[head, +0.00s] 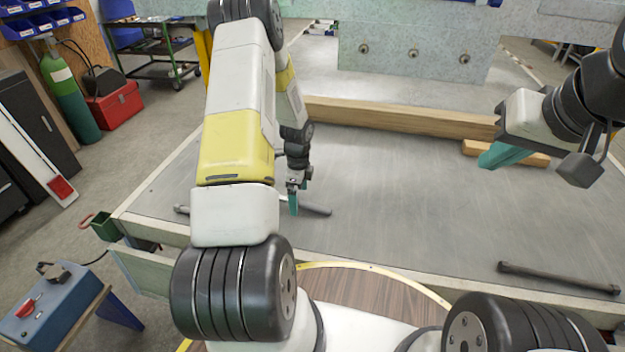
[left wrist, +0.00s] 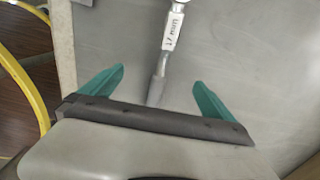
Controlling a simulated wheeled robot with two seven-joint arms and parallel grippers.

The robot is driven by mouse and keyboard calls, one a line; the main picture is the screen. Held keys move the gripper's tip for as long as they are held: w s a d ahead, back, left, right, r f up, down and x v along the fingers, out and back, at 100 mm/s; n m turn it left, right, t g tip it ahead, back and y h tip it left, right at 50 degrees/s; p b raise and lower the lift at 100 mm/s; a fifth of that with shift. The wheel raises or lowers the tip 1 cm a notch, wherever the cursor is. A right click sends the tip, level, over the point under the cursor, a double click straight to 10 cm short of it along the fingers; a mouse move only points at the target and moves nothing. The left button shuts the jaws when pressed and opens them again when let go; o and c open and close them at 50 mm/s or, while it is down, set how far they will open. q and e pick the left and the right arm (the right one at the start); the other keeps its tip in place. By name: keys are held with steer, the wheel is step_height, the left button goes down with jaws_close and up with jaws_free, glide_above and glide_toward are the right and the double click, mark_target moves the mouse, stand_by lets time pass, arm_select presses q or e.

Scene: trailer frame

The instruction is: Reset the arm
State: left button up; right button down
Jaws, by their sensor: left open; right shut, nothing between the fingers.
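My left gripper (head: 293,203) is low over the grey table top (head: 400,225), partly behind my white and yellow left arm. In the left wrist view its two teal fingers (left wrist: 158,92) stand wide apart. A metal tool (head: 316,208) lies on the table by this gripper. In the left wrist view the tool's shaft (left wrist: 160,82) with a white label runs between the fingers, apart from both. Its lower end is hidden behind the gripper edge. My right gripper (head: 502,154), with teal fingers, is at the upper right, shut and empty, in front of the wooden blocks.
A dark bar (head: 556,279) lies near the table's front right edge. A long wooden beam (head: 400,117) and a shorter block (head: 530,157) lie at the back, below a galvanized metal frame (head: 415,45). The middle of the table is clear. A blue control box (head: 48,305) stands at the lower left.

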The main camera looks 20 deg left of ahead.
arm_select(q)
step_height(320, 180, up, 6)
steer(key=s+d+r+n+t, duration=0.1)
steer(key=s+d+r+n, duration=0.15)
steer(key=r, duration=0.55)
steer(key=s+d+r+n+t, duration=0.1)
steer(key=s+r+n, duration=0.15)
steer(key=r, duration=0.55)
steer(key=s+d+r+n+t, duration=0.1)
steer(key=s+d+r+n, duration=0.15)
steer(key=r, duration=0.55)
steer(key=s+d+r+n+t+h, duration=0.1)
steer(key=s+r+n, duration=0.3)
steer(key=s, duration=0.4)
steer(key=s+d+r+n+t+h, duration=0.1)
steer(key=s+d+r+n, duration=0.3)
steer(key=s, duration=0.4)
steer(key=shift+s+d+r+n+t, duration=0.15)
steer(key=shift+s+r+n+t, duration=0.15)
steer(key=shift+r+n+t, duration=0.65)
steer(key=shift+r+m+g, duration=0.3)
steer(key=shift+g, duration=0.05)
